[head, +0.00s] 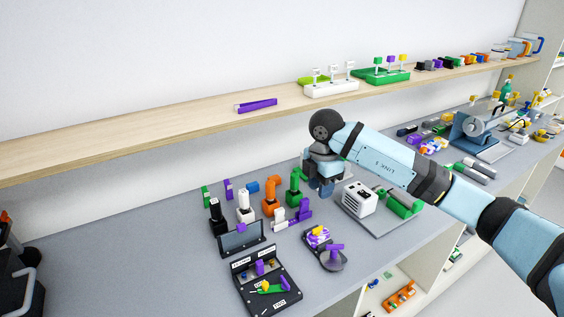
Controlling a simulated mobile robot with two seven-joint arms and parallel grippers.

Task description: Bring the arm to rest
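My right arm reaches in from the right over the grey bench (150,235). My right gripper (326,188) points down at its end, above the back of the bench beside a green upright piece and a white box. The fingers are small and dark here, and I cannot tell whether they are open or shut, or whether anything is between them. My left gripper does not show.
A white box (359,198) stands close to the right gripper. Green (294,186) and orange (271,195) upright pieces stand to its left. A black tray (287,297) lies in front. A wooden shelf (150,130) runs above.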

